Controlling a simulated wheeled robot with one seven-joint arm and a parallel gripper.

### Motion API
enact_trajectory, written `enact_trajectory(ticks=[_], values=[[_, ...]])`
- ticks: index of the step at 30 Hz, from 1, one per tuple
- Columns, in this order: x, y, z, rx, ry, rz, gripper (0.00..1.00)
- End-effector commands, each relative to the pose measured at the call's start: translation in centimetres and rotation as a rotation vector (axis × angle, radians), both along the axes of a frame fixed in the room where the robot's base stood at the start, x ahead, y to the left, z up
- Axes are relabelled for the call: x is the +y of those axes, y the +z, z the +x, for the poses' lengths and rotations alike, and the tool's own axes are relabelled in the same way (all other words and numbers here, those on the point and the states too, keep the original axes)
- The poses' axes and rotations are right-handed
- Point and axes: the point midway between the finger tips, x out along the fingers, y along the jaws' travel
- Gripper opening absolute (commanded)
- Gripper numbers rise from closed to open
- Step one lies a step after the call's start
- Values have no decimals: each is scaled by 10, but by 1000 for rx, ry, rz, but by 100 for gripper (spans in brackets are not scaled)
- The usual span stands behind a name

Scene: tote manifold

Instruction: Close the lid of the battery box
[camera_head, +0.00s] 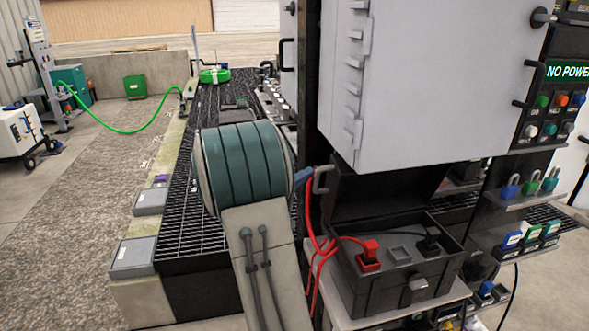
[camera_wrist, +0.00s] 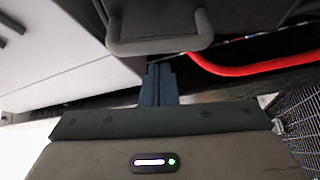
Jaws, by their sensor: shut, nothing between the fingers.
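The battery box (camera_head: 411,292) is dark grey and stands open on a light shelf. Its black lid (camera_head: 372,194) is raised at the back of the box. Inside, a red connector (camera_head: 369,256) and a black one show. A grey U-shaped handle (camera_head: 320,180) shows at the lid's left side, and a grey handle is also in the wrist view (camera_wrist: 160,45). My gripper (camera_head: 304,176) is shut and empty beside this handle; its blue fingers (camera_wrist: 158,70) point at it in the wrist view. I cannot tell whether they touch it. My arm hides what lies behind it.
A grey cabinet (camera_head: 430,75) hangs close above the lid. Red cables (camera_head: 318,235) run down left of the box, near my gripper; one crosses the wrist view (camera_wrist: 250,67). Padlocks (camera_head: 531,184) sit on a rack at the right. Open floor (camera_head: 65,220) lies at the left.

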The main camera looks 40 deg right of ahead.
Motion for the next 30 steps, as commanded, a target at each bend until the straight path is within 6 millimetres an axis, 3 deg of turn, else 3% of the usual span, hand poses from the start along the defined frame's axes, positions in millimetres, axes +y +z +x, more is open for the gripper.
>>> enact_trajectory(ticks=[5, 30], values=[[3, -3, -10, 1, -1, 1, 0], [1, -6, -22, -44, -15, -23, 0]])
